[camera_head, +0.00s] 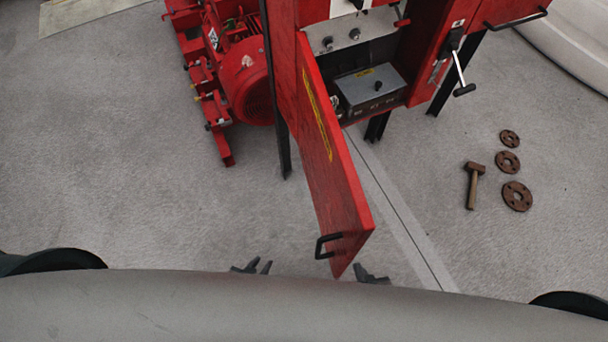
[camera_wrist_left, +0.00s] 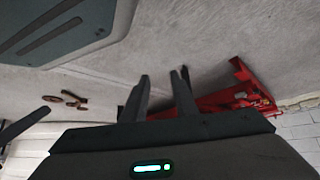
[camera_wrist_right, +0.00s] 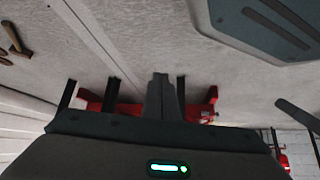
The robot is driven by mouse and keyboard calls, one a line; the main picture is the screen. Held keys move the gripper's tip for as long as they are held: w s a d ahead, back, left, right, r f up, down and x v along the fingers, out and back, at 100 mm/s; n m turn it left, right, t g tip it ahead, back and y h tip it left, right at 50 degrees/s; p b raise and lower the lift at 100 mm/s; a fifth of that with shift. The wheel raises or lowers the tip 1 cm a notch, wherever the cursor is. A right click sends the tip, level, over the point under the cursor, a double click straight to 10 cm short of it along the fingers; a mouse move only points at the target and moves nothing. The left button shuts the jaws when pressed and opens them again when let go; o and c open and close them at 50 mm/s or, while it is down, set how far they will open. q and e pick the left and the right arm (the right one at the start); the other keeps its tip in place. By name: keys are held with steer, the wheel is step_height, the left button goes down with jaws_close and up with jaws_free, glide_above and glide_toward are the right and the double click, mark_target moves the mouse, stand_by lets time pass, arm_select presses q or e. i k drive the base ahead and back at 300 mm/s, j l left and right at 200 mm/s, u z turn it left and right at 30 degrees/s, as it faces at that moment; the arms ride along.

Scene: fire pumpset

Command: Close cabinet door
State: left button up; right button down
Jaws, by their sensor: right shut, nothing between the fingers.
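The red cabinet door (camera_head: 325,165) stands wide open in the head view, swung out toward me from the cabinet's left side. It has a yellow strip and a black handle (camera_head: 328,245) near its free end. The red cabinet (camera_head: 430,60) is open, with a grey control box (camera_head: 372,90) inside. My left gripper (camera_head: 255,267) is open and empty, left of the handle; its parted fingers show in the left wrist view (camera_wrist_left: 161,77). My right gripper (camera_head: 371,276) is shut and empty, just right of the door's free end; its closed fingers show in the right wrist view (camera_wrist_right: 160,78).
A red pump motor (camera_head: 247,80) stands left of the cabinet. A hammer (camera_head: 473,185) and three rusty flanges (camera_head: 517,196) lie on the floor at right. A black-gripped lever (camera_head: 460,75) sticks out on the cabinet's right. The grey floor between is clear.

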mark_target(345, 219)
steer(key=k+j+u, duration=0.1)
steer(key=k, duration=0.45)
steer(key=k+j+u, duration=0.1)
steer(key=k+j, duration=0.2)
steer(key=k, duration=0.2)
steer(key=k+j+u, duration=0.1)
steer(key=k+j, duration=0.15)
steer(key=k, duration=0.25)
